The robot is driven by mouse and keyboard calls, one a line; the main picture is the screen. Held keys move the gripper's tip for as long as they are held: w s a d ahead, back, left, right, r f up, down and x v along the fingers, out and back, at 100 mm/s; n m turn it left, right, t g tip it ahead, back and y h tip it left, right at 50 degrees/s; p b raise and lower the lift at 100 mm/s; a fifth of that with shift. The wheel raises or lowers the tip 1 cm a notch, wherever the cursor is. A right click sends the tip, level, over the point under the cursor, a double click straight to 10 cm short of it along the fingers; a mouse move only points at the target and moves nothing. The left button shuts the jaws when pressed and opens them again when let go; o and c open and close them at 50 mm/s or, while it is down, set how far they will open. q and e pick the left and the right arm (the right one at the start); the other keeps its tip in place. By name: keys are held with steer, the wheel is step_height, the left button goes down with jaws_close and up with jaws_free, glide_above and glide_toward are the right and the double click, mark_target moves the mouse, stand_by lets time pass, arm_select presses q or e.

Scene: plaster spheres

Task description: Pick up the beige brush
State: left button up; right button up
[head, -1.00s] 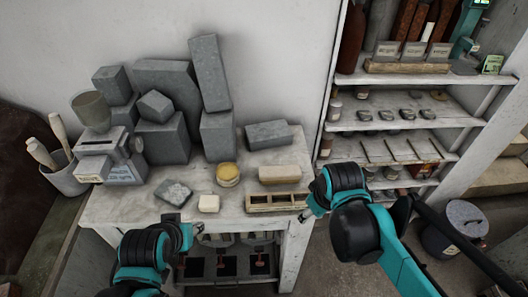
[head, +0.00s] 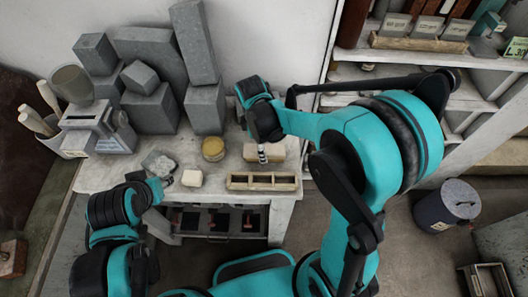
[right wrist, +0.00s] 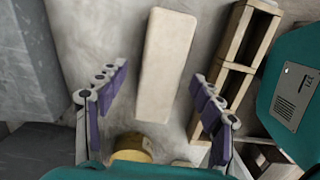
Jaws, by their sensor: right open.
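The beige brush, a long pale block (right wrist: 165,62), lies on the worktable between and beyond the spread fingers of my right gripper (right wrist: 158,74). The gripper is open and holds nothing. In the head view the brush (head: 280,149) is partly hidden by the right gripper (head: 263,153), which hangs over its left part. I cannot tell whether they touch. My left gripper (head: 160,188) is at the table's front edge, left of the small cream block; its finger opening is unclear.
A wooden divided tray (head: 264,181) lies in front of the brush, and a round yellow tin (head: 213,149) to its left. A small cream block (head: 192,178) and a grey rough stone (head: 158,163) lie further left. Tall grey blocks (head: 205,110) stand behind.

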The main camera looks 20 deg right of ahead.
step_height(320, 180, down, 2)
steer(key=shift+d+f, duration=0.1)
steer(key=shift+f, duration=0.1)
steer(key=c, duration=1.4)
steer(key=shift+o, duration=0.2)
steer(key=shift+r, duration=0.15)
steer(key=r, duration=0.2)
steer(key=r+p, duration=0.1)
steer(key=r, duration=0.1)
steer(key=shift+s+d+r, duration=0.1)
steer(key=shift+s+r, duration=0.1)
steer(key=shift+r, duration=0.05)
steer(key=s+d+r+p, duration=0.1)
steer(key=s+d+r, duration=0.4)
steer(key=s, duration=0.5)
steer(key=shift+d+r+p, duration=0.3)
steer(key=shift+r+p, duration=0.05)
steer(key=shift+r, duration=0.3)
